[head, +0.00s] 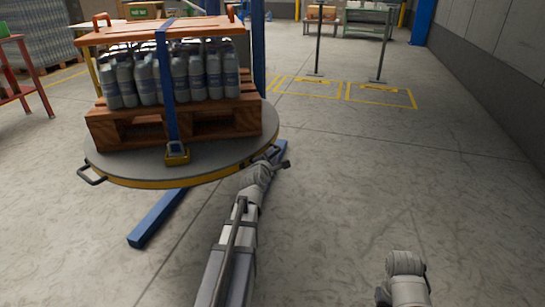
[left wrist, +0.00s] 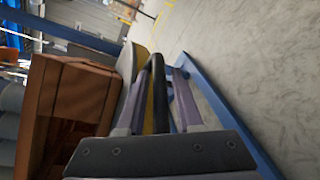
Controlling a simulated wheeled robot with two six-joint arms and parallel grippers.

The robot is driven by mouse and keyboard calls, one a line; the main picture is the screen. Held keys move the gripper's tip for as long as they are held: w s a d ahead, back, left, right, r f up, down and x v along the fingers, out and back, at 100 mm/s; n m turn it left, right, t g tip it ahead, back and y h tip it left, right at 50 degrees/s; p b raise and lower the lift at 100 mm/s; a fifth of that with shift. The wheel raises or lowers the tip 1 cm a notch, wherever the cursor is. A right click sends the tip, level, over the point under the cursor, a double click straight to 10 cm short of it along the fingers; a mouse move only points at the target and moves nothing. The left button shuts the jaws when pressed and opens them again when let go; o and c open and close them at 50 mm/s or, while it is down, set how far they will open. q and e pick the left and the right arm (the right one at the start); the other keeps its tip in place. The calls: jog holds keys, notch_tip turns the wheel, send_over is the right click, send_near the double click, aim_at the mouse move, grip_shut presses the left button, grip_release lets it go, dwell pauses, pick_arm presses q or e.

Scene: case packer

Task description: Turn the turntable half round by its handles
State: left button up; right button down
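The round grey turntable (head: 225,160) with a yellow rim stands at the left in the head view. It bears a wooden pallet (head: 105,130) of grey bottles (head: 200,75) under an orange top board, held by a blue strap. A black handle (head: 92,175) sticks out at its front left, free. My left gripper (head: 275,157) is at the handle on the right side of the rim.
Blue floor beams (head: 160,217) reach out from under the turntable. A red stand (head: 20,75) is at the far left. Two thin posts (head: 318,45) stand in yellow floor markings behind. The floor to the right is clear up to the wall.

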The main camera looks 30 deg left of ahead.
pick_arm(q)
grip_shut()
dwell(1.1)
